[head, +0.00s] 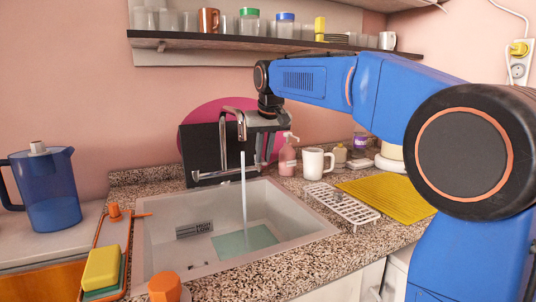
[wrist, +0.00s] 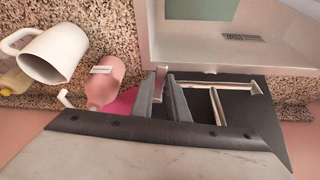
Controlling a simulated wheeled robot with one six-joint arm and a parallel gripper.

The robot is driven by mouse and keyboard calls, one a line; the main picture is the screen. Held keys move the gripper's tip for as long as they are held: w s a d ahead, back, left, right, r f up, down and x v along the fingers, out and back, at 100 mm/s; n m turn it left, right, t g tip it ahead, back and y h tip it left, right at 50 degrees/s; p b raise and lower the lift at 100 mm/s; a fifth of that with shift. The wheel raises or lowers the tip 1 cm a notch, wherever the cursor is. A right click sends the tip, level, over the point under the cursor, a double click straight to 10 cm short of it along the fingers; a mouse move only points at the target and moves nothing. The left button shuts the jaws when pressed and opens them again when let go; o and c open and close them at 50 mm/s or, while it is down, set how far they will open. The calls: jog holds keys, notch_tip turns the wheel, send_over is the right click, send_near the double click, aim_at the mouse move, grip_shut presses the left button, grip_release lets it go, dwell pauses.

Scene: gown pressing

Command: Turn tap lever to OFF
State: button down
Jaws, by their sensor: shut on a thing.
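The chrome tap (head: 224,140) stands at the back of the white sink (head: 165,245), and its spout curves forward over the basin. A stream of water (head: 243,185) falls from the spout. My gripper (head: 264,160) points down just right of the spout, in front of a dark panel (head: 202,150). In the wrist view, my gripper's fingers (wrist: 160,88) are closed around a thin pale metal piece, which looks like the tap lever (wrist: 159,84).
Right of the sink stand a pink soap bottle (head: 287,160), a white mug (head: 318,163) and a white drying rack (head: 342,205). A yellow mat (head: 395,198) lies further right. A shelf (head: 250,40) runs above. A blue jug (head: 50,190) stands at left.

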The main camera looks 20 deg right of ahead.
jog(key=shift+a+m+h, duration=0.4)
jog(key=shift+a+m, duration=0.25)
jog(key=shift+m, duration=0.35)
jog(key=c, duration=1.7)
grip_release()
jog(key=shift+d, duration=0.1)
